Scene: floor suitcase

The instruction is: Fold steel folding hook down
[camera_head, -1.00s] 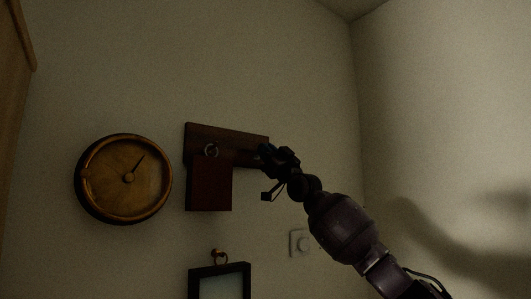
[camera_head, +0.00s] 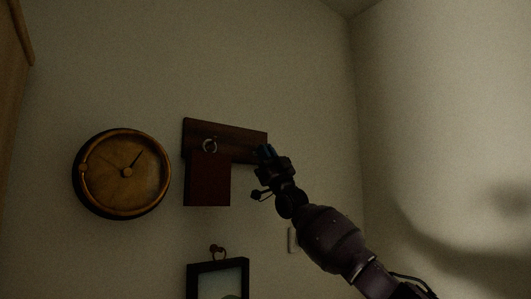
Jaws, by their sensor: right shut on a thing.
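A dark wooden rail (camera_head: 228,132) is fixed to the wall. I cannot make out the hook's angle. My left gripper is not in view.
A round brass clock (camera_head: 124,174) hangs left of the rail. A dark picture frame (camera_head: 218,268) hangs below it on a hook. A pale wall switch (camera_head: 292,240) is partly behind my right arm. A wooden cabinet edge (camera_head: 16,60) stands at far left.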

